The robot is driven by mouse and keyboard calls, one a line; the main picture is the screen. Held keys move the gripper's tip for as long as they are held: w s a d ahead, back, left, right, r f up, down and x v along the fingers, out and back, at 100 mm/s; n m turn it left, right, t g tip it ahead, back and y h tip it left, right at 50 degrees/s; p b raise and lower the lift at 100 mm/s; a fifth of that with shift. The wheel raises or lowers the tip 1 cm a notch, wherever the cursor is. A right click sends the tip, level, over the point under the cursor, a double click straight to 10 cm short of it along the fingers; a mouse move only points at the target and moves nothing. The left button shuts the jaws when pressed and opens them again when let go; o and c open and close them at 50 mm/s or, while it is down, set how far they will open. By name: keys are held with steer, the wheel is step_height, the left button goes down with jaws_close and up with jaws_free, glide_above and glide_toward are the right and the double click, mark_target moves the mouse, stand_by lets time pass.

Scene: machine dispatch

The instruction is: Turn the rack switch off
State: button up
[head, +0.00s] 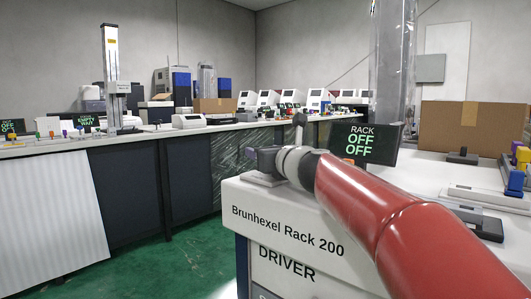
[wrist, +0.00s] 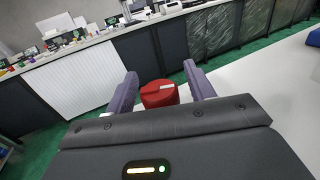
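The rack display (head: 361,145) in the head view reads RACK, OFF, OFF in green. It stands on the white-topped machine labelled Brunhexel Rack 200 (head: 285,222). A red round knob (wrist: 159,95) with a white mark shows in the wrist view, between the two purple fingers of my gripper (wrist: 160,72). The fingers stand apart, with a small gap visible on each side of the knob. In the head view my gripper (head: 266,160) is at the machine's left top edge, and my red arm hides part of the top. The knob is not distinguishable there.
A cardboard box (head: 470,128) and a clear-wrapped column (head: 390,70) stand behind the machine. Purple, yellow and blue parts (head: 518,165) are at the right edge. A long bench (head: 165,135) with devices runs along the left and back. Green floor (head: 185,265) lies open between.

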steer(key=v, duration=0.7)
steer(key=shift+s+d+b, duration=0.2)
steer(key=shift+s+b, duration=0.15)
